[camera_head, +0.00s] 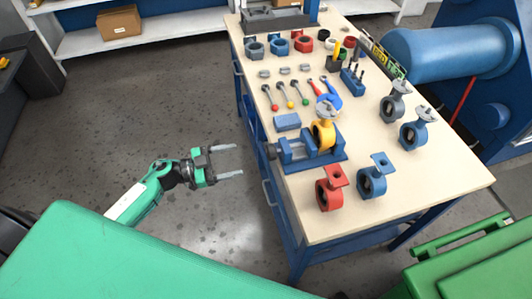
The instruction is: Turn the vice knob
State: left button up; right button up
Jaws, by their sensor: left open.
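A blue vice (313,151) sits near the left edge of the workbench and a yellow butterfly valve (323,133) stands at its jaws. The vice knob (271,151) is a small dark round end at the vice's left, by the table edge. My left gripper (240,160) is open and empty, left of the bench, with its two fingers pointing right toward the knob and a gap between them. It does not touch the knob. My right gripper does not show.
The workbench (440,185) also holds a red valve (331,188), a blue valve (373,176), two more valves at the right, and several tools. A blue block (287,122) lies beside the vice. The floor (110,110) around my left arm is clear.

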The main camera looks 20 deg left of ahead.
aim_at(267, 153)
pick_arm(q)
jog(key=p+x, duration=0.1)
jog(key=x, duration=1)
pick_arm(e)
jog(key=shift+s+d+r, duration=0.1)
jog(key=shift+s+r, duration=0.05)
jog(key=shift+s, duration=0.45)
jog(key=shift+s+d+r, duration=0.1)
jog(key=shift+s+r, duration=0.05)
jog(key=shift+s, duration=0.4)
pick_arm(q)
jog(key=c, duration=1)
